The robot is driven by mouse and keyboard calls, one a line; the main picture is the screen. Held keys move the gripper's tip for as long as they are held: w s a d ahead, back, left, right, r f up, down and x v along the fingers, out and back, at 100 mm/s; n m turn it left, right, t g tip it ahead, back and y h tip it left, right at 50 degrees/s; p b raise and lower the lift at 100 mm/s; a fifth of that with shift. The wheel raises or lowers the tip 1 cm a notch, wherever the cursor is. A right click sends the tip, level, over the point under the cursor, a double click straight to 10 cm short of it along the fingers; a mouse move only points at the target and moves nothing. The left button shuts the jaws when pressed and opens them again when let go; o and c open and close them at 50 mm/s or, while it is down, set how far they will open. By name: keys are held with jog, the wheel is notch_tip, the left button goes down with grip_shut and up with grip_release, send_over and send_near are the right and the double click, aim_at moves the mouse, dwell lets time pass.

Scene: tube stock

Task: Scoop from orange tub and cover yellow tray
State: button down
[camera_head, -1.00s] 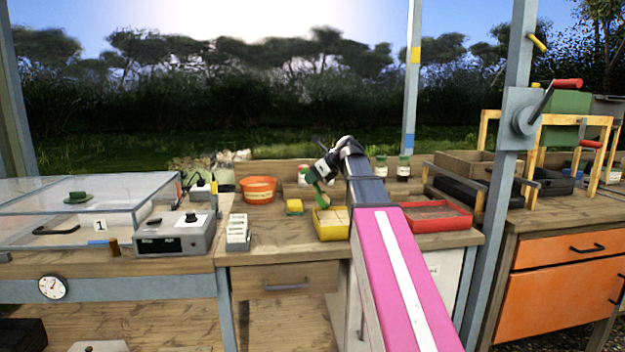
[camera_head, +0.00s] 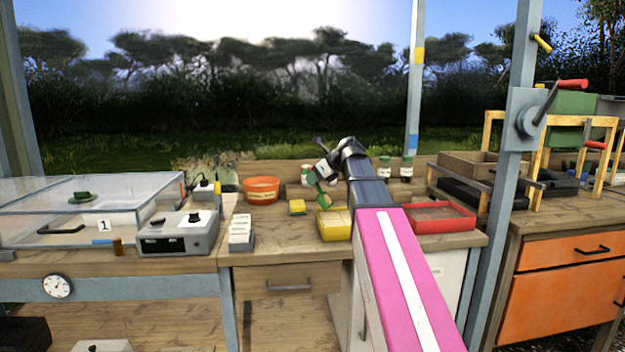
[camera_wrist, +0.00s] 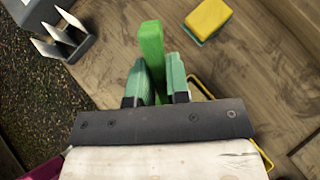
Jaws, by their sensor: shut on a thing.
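My gripper (camera_wrist: 156,85) is shut on a green bar-like handle (camera_wrist: 151,40), which I take to be the scoop's. In the head view the green scoop (camera_head: 321,190) hangs below my wrist, above the back of the yellow tray; its bowl cannot be made out. The yellow tray (camera_head: 334,237) stands near the bench's front, partly behind my arm, with a pale inside. Its rim (camera_wrist: 263,157) peeks out at lower right in the wrist view. The orange tub (camera_head: 262,197) stands behind and left of it; its contents are not clear.
A yellow-and-green sponge (camera_head: 297,207) lies between tub and tray; it also shows in the wrist view (camera_wrist: 208,17). A white slotted rack (camera_head: 240,236) stands at the front left. A red tray (camera_head: 452,226) is right of my arm. Jars (camera_head: 406,170) stand at the back.

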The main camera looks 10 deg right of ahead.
jog(key=shift+w+r+g+h, duration=0.15)
jog(key=shift+r+g+h, duration=0.25)
jog(key=shift+r+h, duration=0.1)
notch_tip(320, 180, up, 2)
jog(key=g+h, duration=0.2)
jog(key=shift+w+a+h, duration=0.1)
jog(key=shift+h, duration=0.3)
jog(key=r+g+h, duration=0.1)
jog(key=g+h, duration=0.1)
jog(key=shift+r+h, duration=0.3)
jog(key=shift+r, duration=0.1)
jog(key=shift+s+r+h, duration=0.1)
jog(key=shift+s+h, duration=0.15)
jog(key=shift+h, duration=0.15)
